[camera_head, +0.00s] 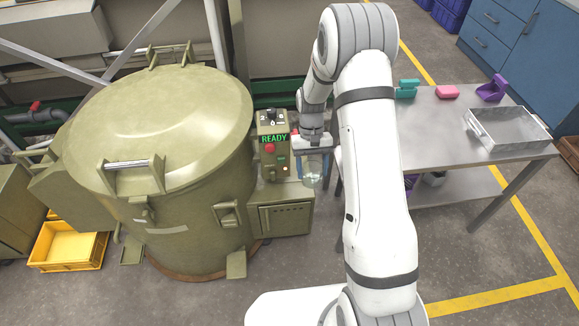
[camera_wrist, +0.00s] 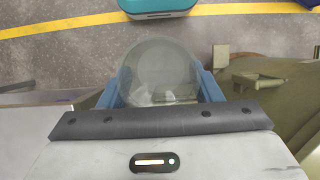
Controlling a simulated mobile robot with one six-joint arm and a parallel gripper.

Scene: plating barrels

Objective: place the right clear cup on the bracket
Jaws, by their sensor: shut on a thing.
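My gripper (camera_head: 314,163) is shut on a clear cup (camera_head: 313,173), beside the green control box with the READY display. In the wrist view, the cup (camera_wrist: 160,72) sits between the two blue fingers of my gripper (camera_wrist: 160,88), and I look down on its round, see-through shape. The cup is held in the air with floor behind it. I cannot surely tell which part is the bracket. A second clear cup is not visible.
A large olive barrel (camera_head: 160,130) stands left of the control box (camera_head: 272,145). A low cabinet (camera_head: 283,216) is below the box. A metal table (camera_head: 440,130) at right carries teal (camera_head: 407,88), pink (camera_head: 447,92) and purple (camera_head: 492,89) items and a metal tray (camera_head: 508,142).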

